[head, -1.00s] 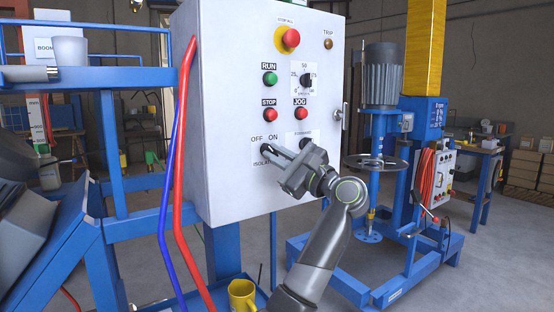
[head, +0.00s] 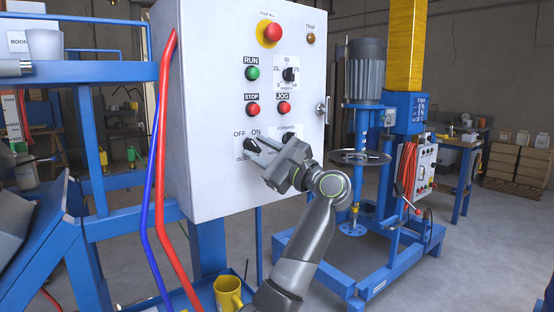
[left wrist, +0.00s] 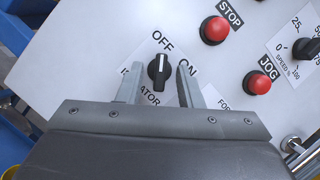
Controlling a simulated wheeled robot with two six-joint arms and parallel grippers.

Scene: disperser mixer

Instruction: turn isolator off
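The isolator knob (head: 250,144) is black and sits low on the white control panel (head: 215,75), under the OFF and ON labels. In the left wrist view the knob (left wrist: 158,70) has a white line pointing up in the picture, towards OFF. My left gripper (head: 261,150) is at the panel beside the knob. In the left wrist view its fingers (left wrist: 159,68) are open, one on each side of the knob, with a visible gap on both sides. I cannot tell how deep the fingers reach. My right gripper is not in view.
Red STOP (head: 253,110) and JOG (head: 284,107) buttons and a green RUN button (head: 252,73) sit above the knob. A door handle (head: 322,108) stands out at right. Red (head: 164,140) and blue hoses hang at left. The mixer (head: 366,75) stands at right.

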